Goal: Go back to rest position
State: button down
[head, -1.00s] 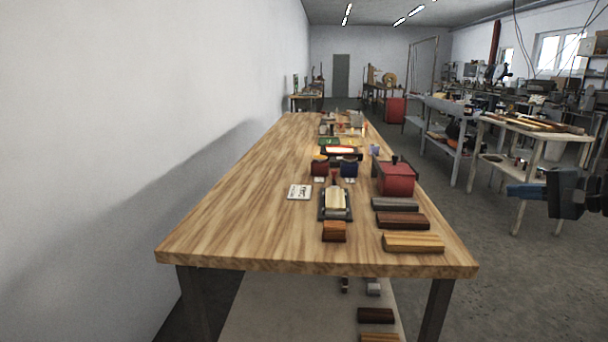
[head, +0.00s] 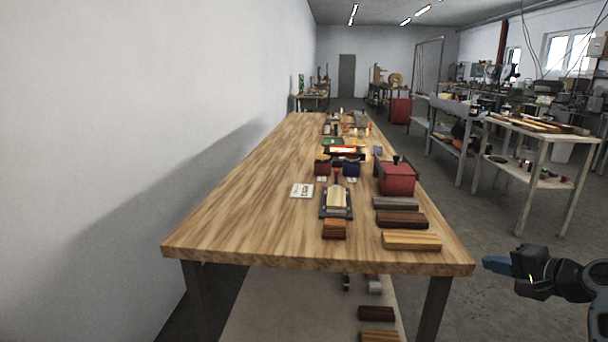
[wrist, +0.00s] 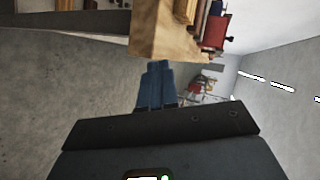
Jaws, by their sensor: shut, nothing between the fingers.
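My gripper (head: 486,262) is at the right of the head view, just off the right front corner of the wooden workbench (head: 240,215). Its blue fingers point left toward the bench. In the wrist view the two blue fingers (wrist: 157,82) lie together, shut, with nothing seen between them. The bench's edge shows beyond the fingertips in the wrist view (wrist: 150,48).
On the bench stand a red box (head: 396,178), wooden blocks (head: 411,241), a dark tray (head: 337,203) and a white card (head: 302,191). A lower shelf (head: 290,310) holds more blocks. A side table (head: 535,135) stands at right. Open floor lies between.

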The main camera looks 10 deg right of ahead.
jog(key=s+a+f+n+g+h, duration=0.1)
jog(key=s+a+f+n+h, duration=0.15)
jog(key=s+a+f, duration=1.15)
jog(key=s+a+n+h+p, duration=0.1)
jog(key=s+a+n, duration=0.1)
jog(key=s+a, duration=0.35)
jog(key=s+a+n+h+p, duration=0.1)
jog(key=s+a+n, duration=0.1)
jog(key=s, duration=0.7)
jog(key=s+a+r+n+t+y, duration=0.1)
jog(key=s+a+r+n, duration=0.3)
jog(key=s+r, duration=0.4)
jog(key=s+a+r+n+t+y, duration=0.1)
jog(key=s+a+r+n+t, duration=0.1)
jog(key=s+a+r, duration=0.3)
jog(key=s+r+n, duration=0.1)
jog(key=s+r, duration=0.2)
jog(key=s, duration=0.2)
jog(key=shift+s+r+n+p, duration=0.25)
jog(key=shift+r+n+p, duration=0.05)
jog(key=shift+r+n, duration=0.1)
